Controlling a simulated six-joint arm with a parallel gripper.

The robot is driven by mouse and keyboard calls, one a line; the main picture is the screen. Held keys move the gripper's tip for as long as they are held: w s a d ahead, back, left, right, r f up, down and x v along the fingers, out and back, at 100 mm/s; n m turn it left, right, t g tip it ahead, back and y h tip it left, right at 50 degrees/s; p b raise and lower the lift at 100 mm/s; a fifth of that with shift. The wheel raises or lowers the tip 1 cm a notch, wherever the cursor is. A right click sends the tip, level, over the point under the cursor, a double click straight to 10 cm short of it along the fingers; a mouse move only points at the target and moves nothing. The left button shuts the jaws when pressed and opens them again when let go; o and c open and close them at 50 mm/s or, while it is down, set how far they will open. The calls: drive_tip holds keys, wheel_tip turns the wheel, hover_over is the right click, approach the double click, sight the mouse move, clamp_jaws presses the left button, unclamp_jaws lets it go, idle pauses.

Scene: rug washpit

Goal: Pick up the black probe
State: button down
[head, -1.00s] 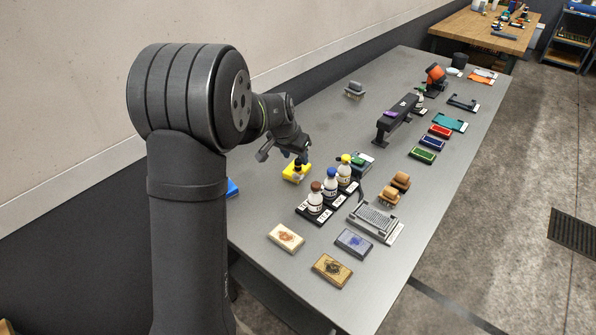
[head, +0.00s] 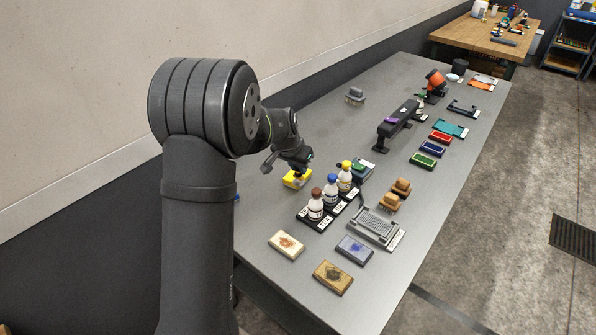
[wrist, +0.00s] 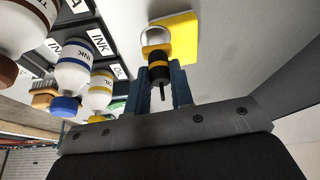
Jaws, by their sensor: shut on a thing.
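The black probe (wrist: 158,72) shows in the wrist view as a short dark cylinder with orange bands and a thin dark tip. It stands at a yellow block (wrist: 182,36), which also shows in the head view (head: 295,180); a pale ring lies at the probe's far end. My gripper (wrist: 160,88) has its blue fingers on either side of the probe and is shut on it. In the head view my gripper (head: 302,170) is low, right at the yellow block, and hides most of the probe. Whether the probe is clear of the block I cannot tell.
Stamped blocks (head: 333,277) lie nearer the front. A black stand (head: 398,124) is farther back. The grey table (head: 310,125) is clear behind the gripper.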

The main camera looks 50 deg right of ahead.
drive_tip(key=shift+r, duration=0.7)
wheel_tip(320, 180, up, 3)
drive_tip(key=shift+f, duration=0.15)
drive_tip(key=s+r, duration=0.7)
drive_tip(key=s, duration=0.4)
drive_tip(key=w+f, duration=0.2)
drive_tip(key=w, duration=0.1)
drive_tip(key=w+f, duration=0.2)
drive_tip(key=w, duration=0.2)
drive_tip(key=w+f, duration=0.3)
drive_tip(key=w, duration=0.1)
drive_tip(key=shift+f, duration=1.9)
drive_tip(key=shift+f, duration=0.15)
drive_tip(key=c, duration=1.3)
unclamp_jaws()
drive_tip(key=shift+o, duration=0.2)
